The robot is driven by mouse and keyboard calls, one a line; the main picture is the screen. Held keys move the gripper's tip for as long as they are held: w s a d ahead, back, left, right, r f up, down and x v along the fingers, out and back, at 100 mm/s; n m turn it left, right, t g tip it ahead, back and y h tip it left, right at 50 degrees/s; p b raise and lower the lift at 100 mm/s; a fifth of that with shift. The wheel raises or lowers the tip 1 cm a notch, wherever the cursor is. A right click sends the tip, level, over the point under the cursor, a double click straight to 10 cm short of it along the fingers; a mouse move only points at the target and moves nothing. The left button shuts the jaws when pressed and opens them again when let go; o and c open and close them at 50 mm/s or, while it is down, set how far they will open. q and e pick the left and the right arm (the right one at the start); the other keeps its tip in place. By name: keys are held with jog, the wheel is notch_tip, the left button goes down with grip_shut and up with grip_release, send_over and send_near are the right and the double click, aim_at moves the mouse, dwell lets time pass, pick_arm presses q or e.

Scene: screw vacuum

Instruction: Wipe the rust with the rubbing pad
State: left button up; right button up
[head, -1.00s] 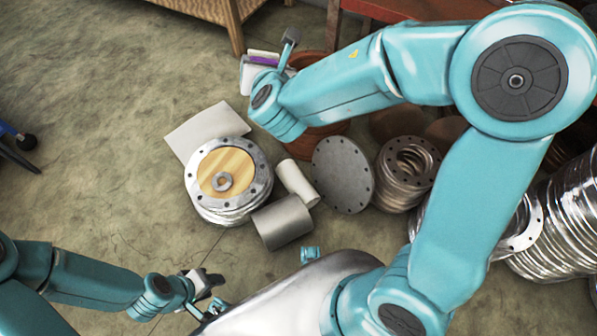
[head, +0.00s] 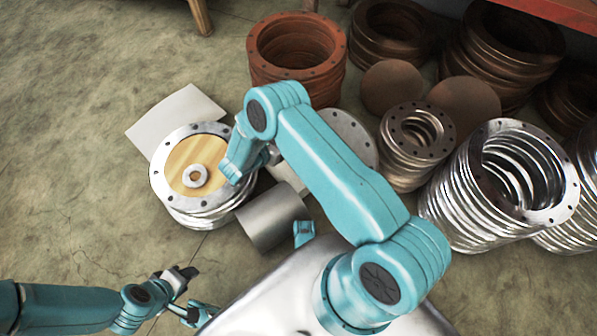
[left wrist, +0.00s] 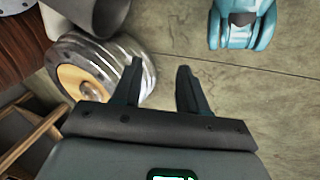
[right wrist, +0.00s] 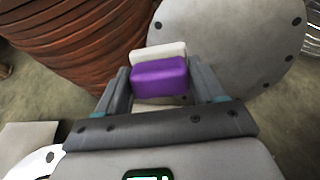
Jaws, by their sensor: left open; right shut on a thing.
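The rubbing pad (right wrist: 160,77), purple with a white layer, is between the fingers of my right gripper (right wrist: 160,88) in the right wrist view. My right gripper is shut on it. In the head view my right forearm and wrist hide the pad and most of that gripper. A rust-brown stack of flanged rings (head: 296,50) stands at the back; it also fills the upper left of the right wrist view (right wrist: 75,40). No contact between pad and rust shows. My left gripper (left wrist: 157,80) is open and empty above the floor; it is low left in the head view (head: 192,290).
A silver flange stack (head: 215,138) with a wooden disc and a nut (head: 195,176) stands left of my right wrist. A grey cylinder (head: 270,218) and a grey flange disc (head: 350,130) are close by. More ring stacks crowd the right. Floor at left is clear.

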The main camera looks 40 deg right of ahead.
jog(key=s+f, duration=0.2)
jog(key=f, duration=0.1)
jog(key=s+f+g+b, duration=0.1)
jog(key=s+f, duration=0.1)
jog(key=f, duration=0.2)
jog(key=s+f+m+g+b, duration=0.1)
jog(key=f, duration=0.2)
jog(key=shift+s+d+f, duration=0.25)
jog(key=shift+s+d, duration=0.15)
jog(key=shift+s+d+f, duration=0.1)
jog(key=shift+s+f, duration=0.05)
jog(key=shift+f, duration=0.05)
pick_arm(q)
jog(key=shift+t, duration=0.3)
jog(key=shift+w+a+f+b, duration=0.1)
jog(key=shift+w+f+b, duration=0.15)
jog(key=shift+f, duration=0.5)
jog(key=shift+w+a+f+b, duration=0.1)
jog(key=shift+w+f+b, duration=0.1)
jog(key=shift+f, duration=0.5)
jog(key=shift+w+a+f+b, duration=0.1)
jog(key=shift+w+f+b, duration=0.15)
jog(key=shift+f, duration=0.5)
pick_arm(e)
jog(key=shift+x, duration=2.85)
jog(key=shift+r, duration=0.15)
jog(key=shift+x, duration=1.05)
